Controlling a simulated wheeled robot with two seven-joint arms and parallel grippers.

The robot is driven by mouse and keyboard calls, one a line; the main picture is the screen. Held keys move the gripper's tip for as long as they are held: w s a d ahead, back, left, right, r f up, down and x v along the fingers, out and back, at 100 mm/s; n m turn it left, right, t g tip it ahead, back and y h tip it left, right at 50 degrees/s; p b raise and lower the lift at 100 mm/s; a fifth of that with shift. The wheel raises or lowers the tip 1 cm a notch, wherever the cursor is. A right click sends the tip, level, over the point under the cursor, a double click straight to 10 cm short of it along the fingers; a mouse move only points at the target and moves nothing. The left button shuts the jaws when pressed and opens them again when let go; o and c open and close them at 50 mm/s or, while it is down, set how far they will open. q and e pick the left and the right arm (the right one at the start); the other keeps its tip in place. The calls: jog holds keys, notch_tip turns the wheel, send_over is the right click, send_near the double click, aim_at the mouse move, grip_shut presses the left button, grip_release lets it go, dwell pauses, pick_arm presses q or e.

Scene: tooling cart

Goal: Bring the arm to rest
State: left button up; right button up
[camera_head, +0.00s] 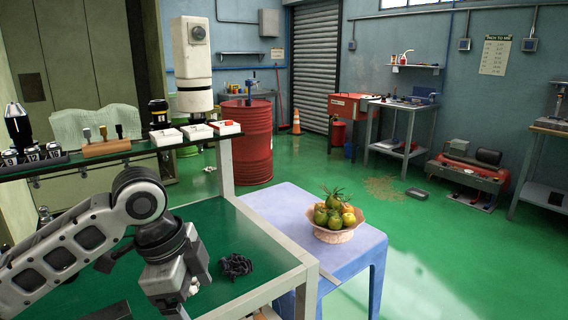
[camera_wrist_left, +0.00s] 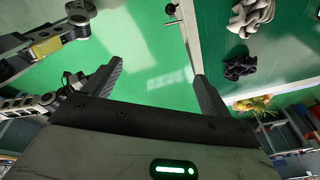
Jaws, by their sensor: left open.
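My left arm comes in from the left in the head view, bent over the green worktop. My left gripper (camera_head: 178,285) hangs low at its end, left of a dark crumpled bundle (camera_head: 236,266) on the worktop and apart from it. In the left wrist view my left gripper (camera_wrist_left: 155,78) shows its two dark fingers spread wide with nothing between them. The fingertips are hard to make out in the head view. My right gripper is not seen in the head view.
The green worktop (camera_head: 215,232) stands beside a pale blue table (camera_head: 275,205) with a fruit bowl (camera_head: 335,233). A raised shelf behind my arm holds tool holders (camera_head: 33,156), a wooden rack (camera_head: 107,147) and white boxes (camera_head: 196,131). A red drum (camera_head: 246,145) stands beyond; green floor opens at right.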

pick_arm(q)
jog(key=s+d+f+n+t+h, duration=0.15)
jog(key=d+f+n, duration=0.25)
jog(key=f, duration=0.4)
jog(key=s+d+f+n+t+h, duration=0.1)
jog(key=d+f+n+t+h, duration=0.2)
jog(key=d+f, duration=0.3)
jog(key=s+a+f+n+t+y, duration=0.4)
jog(key=s+a+f+n, duration=0.4)
jog(key=s+a+f, duration=0.2)
jog(key=shift+s+a+f+t, duration=0.4)
jog(key=shift+s+f, duration=0.25)
jog(key=shift+s, duration=0.6)
